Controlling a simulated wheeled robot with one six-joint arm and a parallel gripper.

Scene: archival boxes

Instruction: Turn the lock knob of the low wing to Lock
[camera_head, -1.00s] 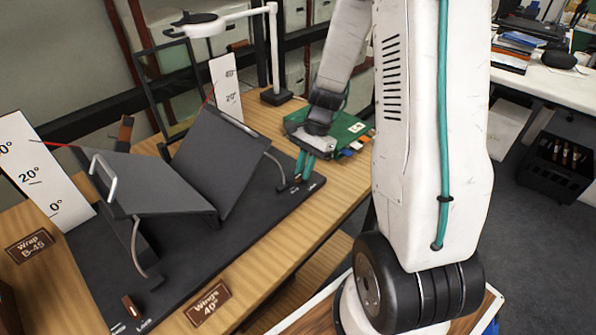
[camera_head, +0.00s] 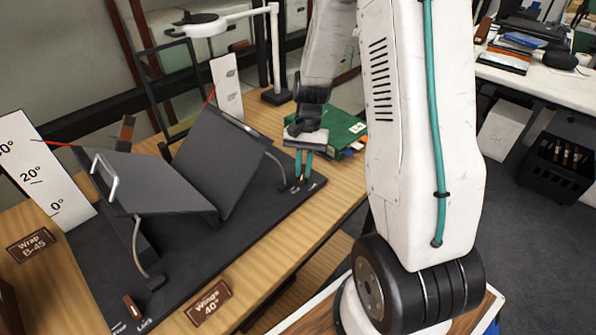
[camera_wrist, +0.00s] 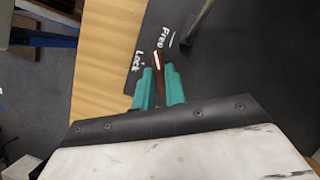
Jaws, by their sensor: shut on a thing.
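A book cradle with a left wing (camera_head: 160,185) and a right wing (camera_head: 225,155) stands on a dark base. My gripper (camera_head: 304,166) is at the right wing's end of the base, fingers pointing down. In the wrist view its teal fingers (camera_wrist: 159,88) are shut on a small brown lock knob (camera_wrist: 157,60). The knob's visible end points between the printed words Lock (camera_wrist: 137,61) and Free (camera_wrist: 168,36). A second brown knob (camera_head: 132,306) sits at the left wing's front corner, near its own Lock label.
Angle scales (camera_head: 35,170) and (camera_head: 227,88) stand behind the wings. A "Wings 40°" plate (camera_head: 209,302) lies on the wooden table. A green book (camera_head: 343,130) lies just behind my gripper, and a lamp (camera_head: 277,93) stands farther back.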

